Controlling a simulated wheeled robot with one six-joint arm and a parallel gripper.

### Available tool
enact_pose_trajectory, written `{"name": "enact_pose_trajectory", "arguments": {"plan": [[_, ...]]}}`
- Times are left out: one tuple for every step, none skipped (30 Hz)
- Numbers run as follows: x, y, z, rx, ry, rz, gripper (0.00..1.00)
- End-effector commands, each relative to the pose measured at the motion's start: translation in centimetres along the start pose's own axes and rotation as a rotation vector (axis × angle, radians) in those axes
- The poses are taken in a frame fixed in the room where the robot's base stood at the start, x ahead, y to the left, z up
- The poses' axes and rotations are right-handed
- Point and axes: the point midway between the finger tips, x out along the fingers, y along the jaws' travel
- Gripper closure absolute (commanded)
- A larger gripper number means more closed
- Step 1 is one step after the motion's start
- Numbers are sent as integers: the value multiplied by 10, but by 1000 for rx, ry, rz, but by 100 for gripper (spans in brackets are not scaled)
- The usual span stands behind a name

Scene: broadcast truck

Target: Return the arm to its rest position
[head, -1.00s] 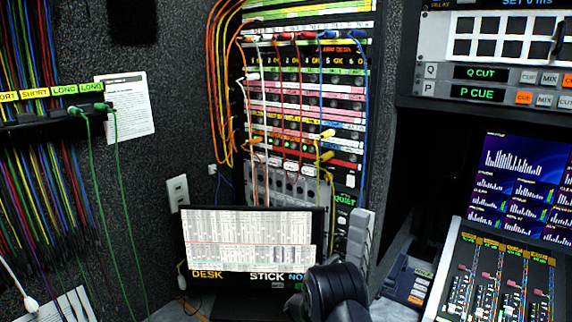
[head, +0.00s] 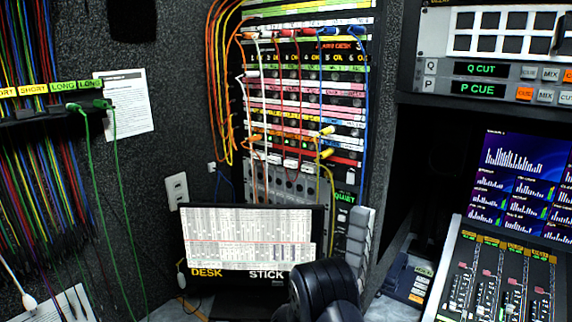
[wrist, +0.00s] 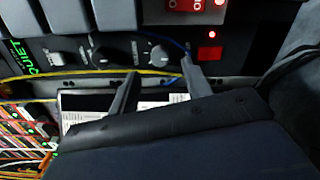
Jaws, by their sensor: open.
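My gripper (wrist: 155,97) shows in the wrist view with its two dark fingers apart and nothing visible between them. Behind the fingers are a black panel with knobs and part of a lit screen. In the head view a dark rounded link of my arm rises from the bottom edge, in front of the lower right of the monitor (head: 245,240). My fingers cannot be seen in the head view.
A patch rack (head: 300,110) with coloured cables stands behind the monitor. Green cables (head: 92,165) hang at left. A fader console (head: 500,285) and a purple screen (head: 525,175) are at right. Yellow cables (wrist: 90,74) cross close to my fingers in the wrist view.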

Motion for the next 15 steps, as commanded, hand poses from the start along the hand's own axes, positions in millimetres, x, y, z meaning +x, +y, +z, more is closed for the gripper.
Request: {"name": "enact_pose_trajectory", "arguments": {"plan": [[11, 1, 1, 1, -2, 0, 54], [17, 1, 2, 1, -3, -1, 54], [25, 1, 1, 0, -3, -1, 54], [31, 1, 2, 0, -2, -1, 54], [37, 1, 1, 0, -2, 0, 54], [44, 1, 1, 1, -2, 0, 54], [49, 1, 1, 0, -1, -1, 54], [55, 1, 1, 1, -2, 0, 54], [57, 0, 0, 18, 0, 0, 54], [55, -1, 0, 46, 1, 0, 54], [55, -1, 0, 72, 1, 0, 54], [55, -2, 0, 106, 1, 0, 54], [55, -2, 0, 132, 1, 0, 54], [55, -2, 0, 157, 1, 0, 54], [54, -2, 0, 191, 1, 0, 54]]}}
